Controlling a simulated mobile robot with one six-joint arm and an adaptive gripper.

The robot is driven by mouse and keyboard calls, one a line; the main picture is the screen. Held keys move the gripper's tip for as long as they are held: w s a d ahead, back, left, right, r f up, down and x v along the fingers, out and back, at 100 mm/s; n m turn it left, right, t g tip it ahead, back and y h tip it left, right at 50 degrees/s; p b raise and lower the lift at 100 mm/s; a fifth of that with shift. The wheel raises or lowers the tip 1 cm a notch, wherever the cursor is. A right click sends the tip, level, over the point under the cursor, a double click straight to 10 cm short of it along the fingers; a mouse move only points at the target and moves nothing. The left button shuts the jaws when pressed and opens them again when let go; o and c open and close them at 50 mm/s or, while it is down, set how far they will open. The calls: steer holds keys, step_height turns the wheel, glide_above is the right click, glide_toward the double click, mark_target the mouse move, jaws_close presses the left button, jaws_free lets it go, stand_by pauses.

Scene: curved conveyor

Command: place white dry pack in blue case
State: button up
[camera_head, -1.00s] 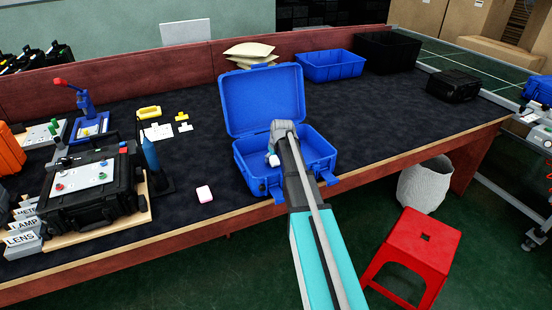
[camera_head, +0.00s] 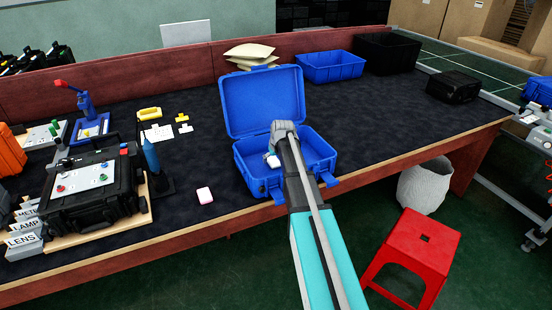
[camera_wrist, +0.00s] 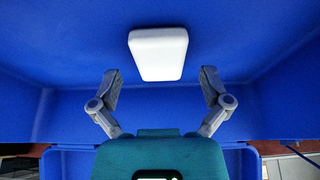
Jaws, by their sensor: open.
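The blue case (camera_head: 262,177) stands open on the bench with its lid raised at the back. It also fills most of the wrist view (camera_wrist: 60,70). The white dry pack (camera_wrist: 158,54) lies inside the case, against its blue interior, ahead of my fingertips. In the head view a small white piece of it (camera_head: 273,161) shows beside my wrist. My gripper (camera_wrist: 160,88) is open, with its two fingers spread apart and nothing between them. In the head view my arm hides the fingers and part of the case interior.
A small white and pink block (camera_head: 205,194) lies on the dark mat left of the case. A blue upright tool (camera_head: 152,157) and a black case (camera_head: 92,188) stand farther left. A blue bin (camera_head: 331,66) and beige bags (camera_head: 250,53) are behind. A red stool (camera_head: 411,245) stands on the floor.

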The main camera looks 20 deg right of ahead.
steer(key=p+v, duration=1)
steer(key=v, duration=0.1)
steer(key=shift+r, duration=0.3)
stand_by(0.7)
steer(key=s+a, duration=0.3)
steer(key=s+a+g, duration=0.1)
steer(key=s+a, duration=0.3)
steer(key=s+a+f+g, duration=0.1)
steer(key=s+a, duration=0.2)
steer(key=shift+s+a, duration=0.15)
steer(key=shift+s, duration=0.1)
steer(key=s+a+g, duration=0.2)
steer(key=s+a, duration=0.6)
steer(key=s, duration=0.5)
steer(key=shift+s+a+f+g, duration=0.25)
steer(key=shift+s+a+g, duration=0.05)
steer(key=shift+s, duration=0.1)
steer(key=shift+c, duration=0.2)
